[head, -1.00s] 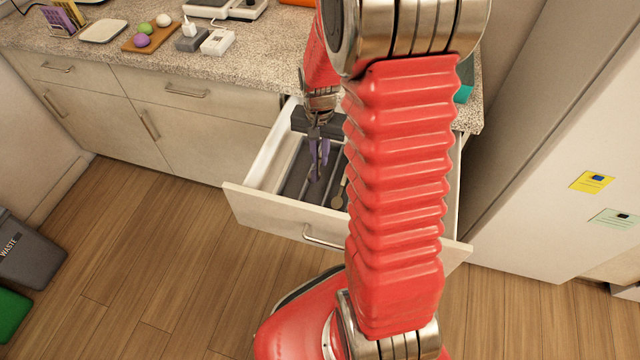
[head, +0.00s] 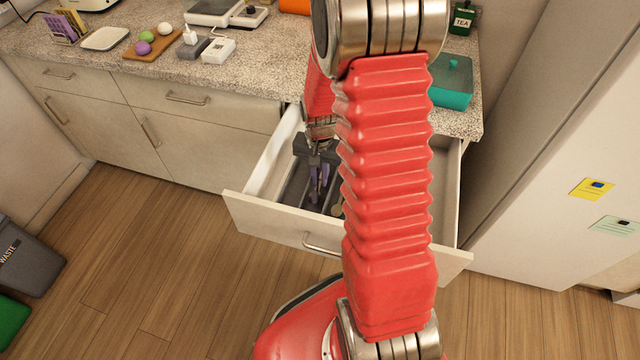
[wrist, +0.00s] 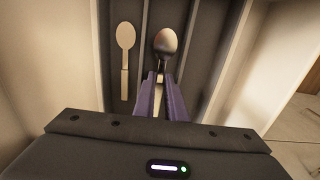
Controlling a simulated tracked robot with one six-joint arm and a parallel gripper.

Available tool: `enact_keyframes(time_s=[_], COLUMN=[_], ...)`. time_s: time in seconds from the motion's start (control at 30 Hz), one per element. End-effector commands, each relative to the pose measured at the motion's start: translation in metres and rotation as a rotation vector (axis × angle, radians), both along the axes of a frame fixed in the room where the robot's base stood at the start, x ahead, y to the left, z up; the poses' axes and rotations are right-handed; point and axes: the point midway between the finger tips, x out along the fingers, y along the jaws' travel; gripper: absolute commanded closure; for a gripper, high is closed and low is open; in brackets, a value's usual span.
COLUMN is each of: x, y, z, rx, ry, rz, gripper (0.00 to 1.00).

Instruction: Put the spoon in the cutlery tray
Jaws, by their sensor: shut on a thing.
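My gripper (head: 318,181) is inside the open drawer, over the dark cutlery tray (head: 292,190). In the wrist view, its purple fingers (wrist: 161,98) are shut on the spoon (wrist: 166,41), holding its handle. The spoon's shiny bowl points away from my gripper, above or in a middle compartment of the tray (wrist: 200,50); I cannot tell if it touches the floor. A pale, flat spoon shape (wrist: 125,42) lies in the compartment to its left. My arm hides the tray's right part in the head view.
The drawer front (head: 280,226) stands out from the cabinets below the speckled counter (head: 262,82). A teal box (head: 452,84) stands near the counter's right end. A tall pale unit (head: 545,200) is close on the right. The wooden floor at left is clear up to the bins (head: 28,262).

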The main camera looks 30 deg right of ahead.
Motion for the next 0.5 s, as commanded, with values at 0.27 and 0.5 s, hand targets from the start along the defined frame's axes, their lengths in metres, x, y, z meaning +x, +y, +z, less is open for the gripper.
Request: enact_keyframes(time_s=[0.27,0.5], x=[-0.001,-0.001], y=[0.000,0.000], z=[-0.008,-0.033], rx=[0.002,0.001], ry=[0.003,0.002], rz=[0.000,0.000], gripper=[1.00,1.00])
